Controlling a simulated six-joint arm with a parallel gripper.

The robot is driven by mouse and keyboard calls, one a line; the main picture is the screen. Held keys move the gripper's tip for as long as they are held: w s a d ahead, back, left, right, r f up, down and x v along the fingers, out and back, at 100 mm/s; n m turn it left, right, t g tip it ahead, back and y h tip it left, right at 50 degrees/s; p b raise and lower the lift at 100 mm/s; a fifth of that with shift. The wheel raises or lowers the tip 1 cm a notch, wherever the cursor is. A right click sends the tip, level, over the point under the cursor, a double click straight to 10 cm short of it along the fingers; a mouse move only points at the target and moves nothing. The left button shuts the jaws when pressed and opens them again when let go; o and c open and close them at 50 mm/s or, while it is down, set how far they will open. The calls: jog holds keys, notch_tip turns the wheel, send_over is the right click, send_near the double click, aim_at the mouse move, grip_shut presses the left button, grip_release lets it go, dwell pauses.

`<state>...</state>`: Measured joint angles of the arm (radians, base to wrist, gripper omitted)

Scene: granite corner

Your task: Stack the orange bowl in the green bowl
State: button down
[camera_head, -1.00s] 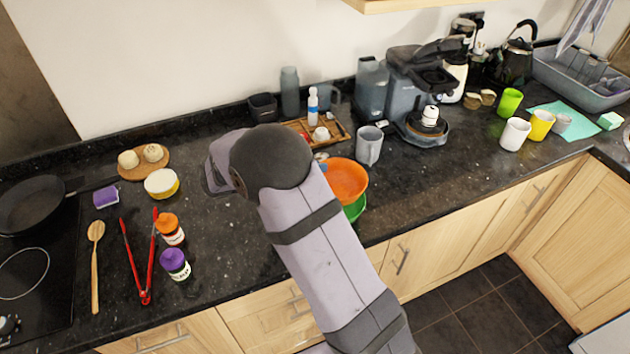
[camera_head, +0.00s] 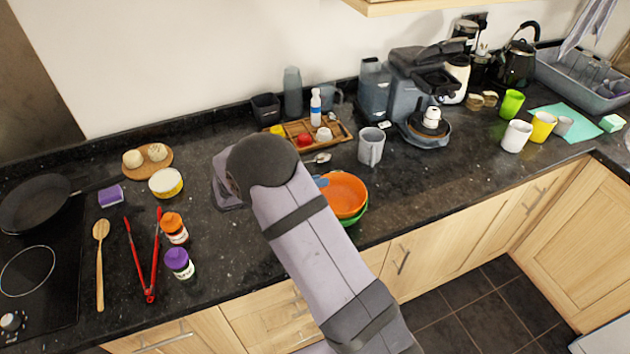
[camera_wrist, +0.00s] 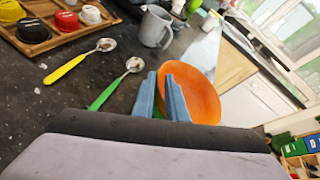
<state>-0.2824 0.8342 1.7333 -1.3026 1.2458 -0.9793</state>
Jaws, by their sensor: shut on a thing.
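The orange bowl (camera_head: 345,194) is over the green bowl (camera_head: 360,216) near the counter's front edge, right of my arm. Only the green bowl's right and lower rim shows below the orange one. I cannot tell whether the orange bowl rests fully in it. In the wrist view my gripper (camera_wrist: 162,76) has its two blue fingers at the left rim of the orange bowl (camera_wrist: 198,90), shut on that rim. In the head view my arm covers most of the gripper; a bit of blue finger (camera_head: 321,181) shows beside the bowl.
A grey mug (camera_head: 371,147) stands behind the bowls. A wooden tray (camera_head: 343,132) with small items and spoons (camera_wrist: 65,68) lie to the left of the mug. Red tongs (camera_head: 146,270) and two jars are left of my arm. The counter right of the bowls is clear.

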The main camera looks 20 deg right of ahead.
jog(key=shift+f, duration=0.15)
jog(key=c, duration=2.2)
grip_release()
jog(key=shift+f, duration=0.1)
jog(key=o, duration=0.4)
jog(key=shift+o, duration=0.2)
